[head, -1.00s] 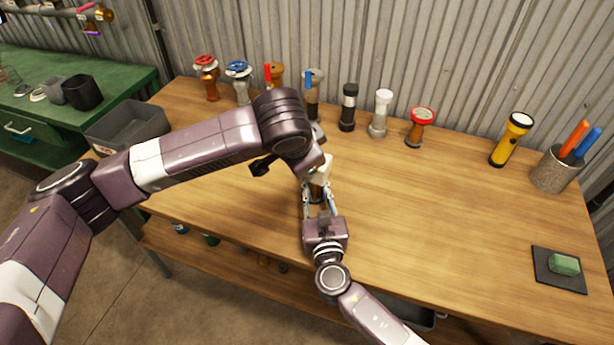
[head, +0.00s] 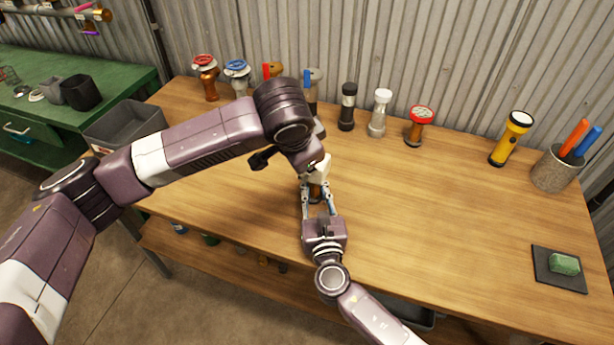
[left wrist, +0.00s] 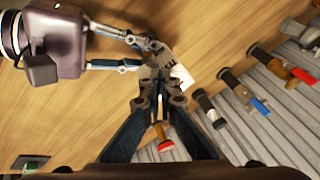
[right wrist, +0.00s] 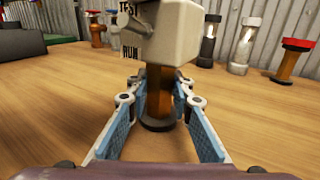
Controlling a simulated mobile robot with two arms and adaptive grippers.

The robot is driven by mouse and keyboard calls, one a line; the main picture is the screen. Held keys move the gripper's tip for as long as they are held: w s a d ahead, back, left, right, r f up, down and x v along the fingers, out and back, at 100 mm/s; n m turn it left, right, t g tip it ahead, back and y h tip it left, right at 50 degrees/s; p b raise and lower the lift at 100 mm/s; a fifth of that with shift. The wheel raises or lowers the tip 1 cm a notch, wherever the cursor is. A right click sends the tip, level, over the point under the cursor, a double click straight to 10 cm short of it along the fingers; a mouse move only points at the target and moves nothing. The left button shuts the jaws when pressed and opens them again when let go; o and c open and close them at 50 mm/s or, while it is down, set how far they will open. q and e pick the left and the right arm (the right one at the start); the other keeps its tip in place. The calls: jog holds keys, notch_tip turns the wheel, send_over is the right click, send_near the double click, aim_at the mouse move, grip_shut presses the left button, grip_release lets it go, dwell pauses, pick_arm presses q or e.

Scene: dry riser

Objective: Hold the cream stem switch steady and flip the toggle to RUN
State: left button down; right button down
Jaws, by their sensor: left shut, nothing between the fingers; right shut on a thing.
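The cream stem switch (head: 319,170) stands upright near the middle of the bench. In the right wrist view its cream head (right wrist: 176,32) sits on a copper-brown stem (right wrist: 159,88) with a dark round foot. TEST and RUN labels are on the head's left side, with the grey toggle (right wrist: 120,26) between them; its exact setting is unclear. My right gripper (right wrist: 158,90) is shut on the stem, below the head. My left gripper (left wrist: 163,85) is shut and empty, with its fingertips close to the switch head and my right gripper; whether they touch the toggle is unclear.
A row of valves and fittings stands along the back wall, including a red-topped one (head: 420,126). A yellow torch (head: 511,139) and a pen cup (head: 553,171) are at the right. A green block (head: 564,264) lies on a dark mat.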

jog(key=shift+w+a+f, duration=0.1)
jog(key=shift+w+a, duration=0.1)
jog(key=shift+w, duration=0.05)
pick_arm(q)
jog(key=shift+w+a+r, duration=0.1)
jog(key=shift+w+r, duration=0.25)
jog(key=shift+r, duration=0.25)
jog(key=shift+w+a+r, duration=0.1)
jog(key=shift+w+r, duration=0.2)
jog(key=shift+r, duration=0.3)
pick_arm(e)
jog(key=shift+d, duration=0.1)
jog(key=shift+f, duration=0.1)
pick_arm(q)
jog(key=shift+d, duration=0.15)
pick_arm(e)
jog(key=c, duration=1.6)
grip_release()
jog(key=shift+d, duration=0.1)
pick_arm(q)
jog(key=shift+r, duration=0.1)
pick_arm(e)
jog(key=shift+s, duration=0.1)
